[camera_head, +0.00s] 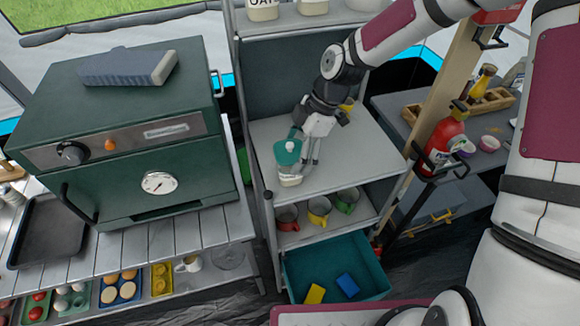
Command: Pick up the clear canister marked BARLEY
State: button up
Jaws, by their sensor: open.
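A clear canister (290,179) with a teal lid (287,152) stands on the grey middle shelf (345,165) of the rack in the head view. Its label is too small to read. My gripper (302,150) reaches down at the canister from above right, with its fingers open. One finger shows along the canister's right side and the other is partly hidden behind the lid. I cannot tell whether either finger touches it.
On the top shelf stand clear canisters, one with a partly visible label (262,10). Below are red, yellow and green mugs (319,210) and a teal bin (300,270). A green oven (130,140) is left; a fire extinguisher (443,140) is right.

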jog(key=shift+p+x, duration=0.35)
jog(key=shift+x, duration=1.95)
jog(key=shift+w+d, duration=0.1)
jog(key=shift+w, duration=0.1)
jog(key=c, duration=1.4)
